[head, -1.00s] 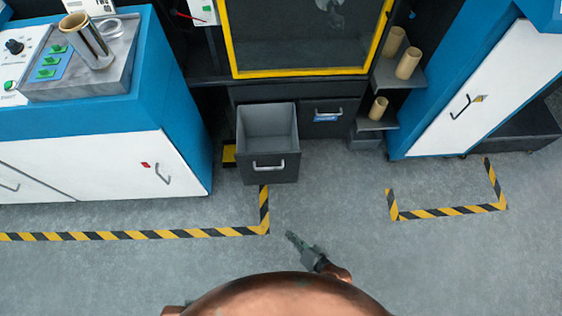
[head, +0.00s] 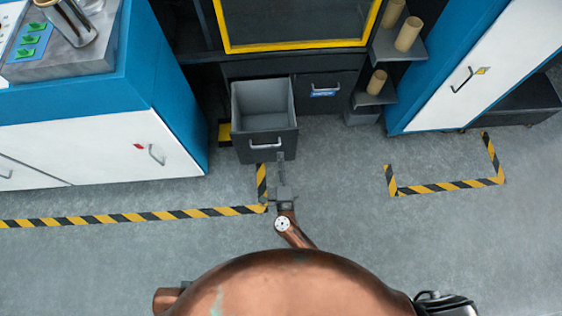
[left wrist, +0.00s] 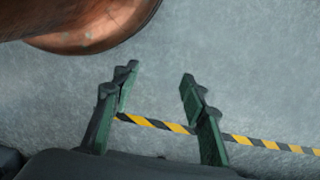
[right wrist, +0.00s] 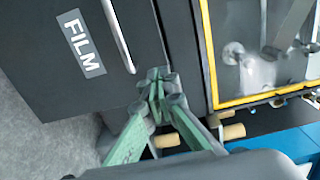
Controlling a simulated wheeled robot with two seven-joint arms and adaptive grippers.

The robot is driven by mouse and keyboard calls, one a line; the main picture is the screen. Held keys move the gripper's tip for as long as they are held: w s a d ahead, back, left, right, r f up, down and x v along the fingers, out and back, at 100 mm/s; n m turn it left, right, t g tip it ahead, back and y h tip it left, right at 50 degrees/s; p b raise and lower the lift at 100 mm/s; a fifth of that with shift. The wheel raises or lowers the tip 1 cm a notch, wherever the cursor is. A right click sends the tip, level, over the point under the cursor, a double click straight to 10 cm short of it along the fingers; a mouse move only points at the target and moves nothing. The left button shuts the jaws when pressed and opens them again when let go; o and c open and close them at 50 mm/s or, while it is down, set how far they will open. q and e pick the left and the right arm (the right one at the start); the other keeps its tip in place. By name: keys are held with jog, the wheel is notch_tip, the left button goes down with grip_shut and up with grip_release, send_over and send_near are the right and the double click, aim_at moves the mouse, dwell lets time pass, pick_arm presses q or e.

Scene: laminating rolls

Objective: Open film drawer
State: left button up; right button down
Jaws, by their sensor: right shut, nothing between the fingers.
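A dark grey drawer (head: 265,145) with a silver handle stands pulled out and open under the yellow-framed machine, its inside empty. In the right wrist view, a dark front (right wrist: 85,75) fills the left side, with a label reading FILM (right wrist: 81,44) and a bar handle (right wrist: 118,36); it appears to be this open drawer. My right gripper (head: 281,157) is shut and empty, by the lower right of the drawer front; it also shows in the right wrist view (right wrist: 158,76). I cannot tell whether it touches. My left gripper (left wrist: 160,73) is open and empty above bare floor.
A closed drawer (head: 335,103) with a blue label sits right of the open one. A blue and white cabinet (head: 100,145) stands left, another white-doored cabinet (head: 465,75) right. Shelves with cardboard cores (head: 377,82) stand between. Floor in front is clear, marked with striped tape (head: 130,217).

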aim_at(278, 132)
jog(key=w+b, duration=0.2)
jog(key=w, duration=0.6)
jog(key=shift+f, duration=0.15)
jog(key=shift+w+b, duration=0.3)
pick_arm(q)
jog(key=shift+t+h, duration=0.5)
jog(key=shift+t, duration=0.4)
jog(key=w+d, duration=0.1)
jog(key=w+d+f, duration=0.2)
jog(key=w, duration=0.1)
jog(key=shift+d+f, duration=0.1)
jog(key=shift+f, duration=0.15)
pick_arm(e)
jog(key=w, duration=0.4)
jog(key=shift+w, duration=0.1)
